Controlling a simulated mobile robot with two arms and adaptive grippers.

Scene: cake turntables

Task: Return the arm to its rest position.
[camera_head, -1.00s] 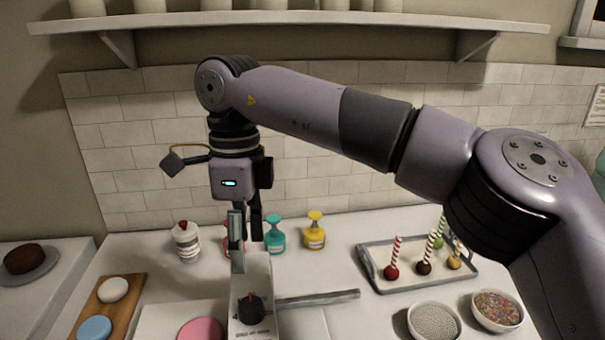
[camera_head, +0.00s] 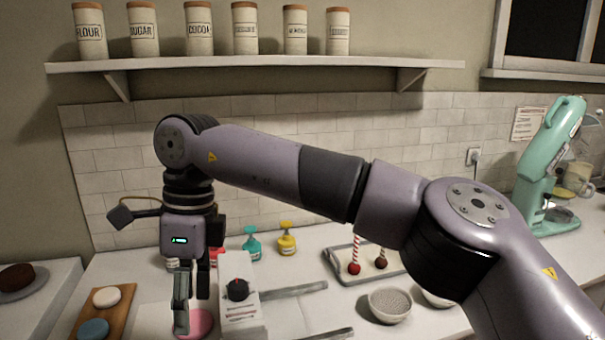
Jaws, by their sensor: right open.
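My right arm (camera_head: 320,180) comes in from the right and reaches across the counter, with its elbow bent. My right gripper (camera_head: 191,300) points down at the end of it, open and with nothing seen between its fingers. It appears in front of a pink round disc (camera_head: 203,322) and left of a white device with a black knob (camera_head: 238,290). I cannot tell the exact height of the fingertips above the counter. My left gripper is not in view.
A tray (camera_head: 338,262) with cake pops, a bowl of grey beads (camera_head: 390,305) and teal (camera_head: 251,247) and yellow (camera_head: 287,242) bottles stand near my arm. A wooden board (camera_head: 122,306) holds white and blue discs. A mint mixer (camera_head: 550,170) stands at right; a canister shelf (camera_head: 260,66) hangs above.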

